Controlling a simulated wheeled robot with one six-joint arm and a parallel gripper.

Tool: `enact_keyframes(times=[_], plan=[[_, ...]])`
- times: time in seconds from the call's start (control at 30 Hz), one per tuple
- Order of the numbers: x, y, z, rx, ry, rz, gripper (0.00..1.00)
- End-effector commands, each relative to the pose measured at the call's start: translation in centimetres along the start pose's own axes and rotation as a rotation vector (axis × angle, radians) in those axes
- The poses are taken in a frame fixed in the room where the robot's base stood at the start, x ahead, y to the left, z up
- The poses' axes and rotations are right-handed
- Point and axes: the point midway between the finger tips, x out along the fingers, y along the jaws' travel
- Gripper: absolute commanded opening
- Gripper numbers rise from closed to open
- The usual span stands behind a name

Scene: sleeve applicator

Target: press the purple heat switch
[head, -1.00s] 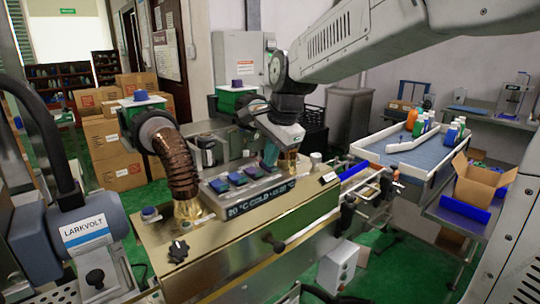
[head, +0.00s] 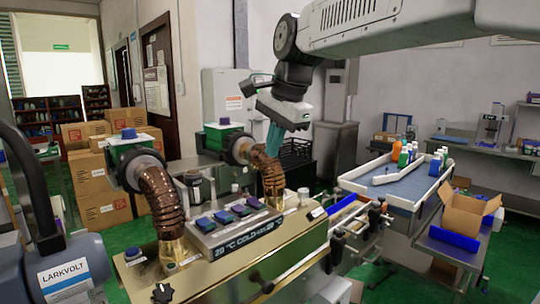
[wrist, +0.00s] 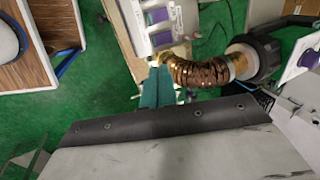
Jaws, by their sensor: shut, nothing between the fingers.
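A sloped control box (head: 240,240) with a display reading "20 °C COLD" carries a row of several purple and bluish switches (head: 238,210). Which one is the heat switch I cannot tell from the labels. My gripper (head: 272,150) has teal fingers, shut and empty, above and behind the right end of the row, apart from it and beside the right copper duct. In the wrist view the shut fingers (wrist: 158,73) point towards the pale box (wrist: 150,25), with purple switch faces (wrist: 158,16) partly in view beyond the tips.
Two ribbed copper ducts (head: 162,203) rise from the brass machine top, with the right duct (head: 268,174) close to my fingers. A conveyor tray (head: 405,189) with bottles and an open carton (head: 465,214) are right.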

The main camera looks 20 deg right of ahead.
Motion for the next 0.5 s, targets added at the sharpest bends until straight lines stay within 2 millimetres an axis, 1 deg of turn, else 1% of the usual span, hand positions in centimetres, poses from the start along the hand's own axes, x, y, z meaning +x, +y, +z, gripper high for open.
enact_keyframes(times=[0.27,0.33,0.43,0.5], plan=[[0.0,0.0,0.0,0.0,0.0,0.0,0.0],[0.0,-0.3,0.1,-0.001,0.0,-0.011,0.0],[0.1,-1.2,0.1,-0.001,0.0,-0.053,0.0],[0.1,-1.4,0.1,-0.001,0.001,-0.059,0.0]])
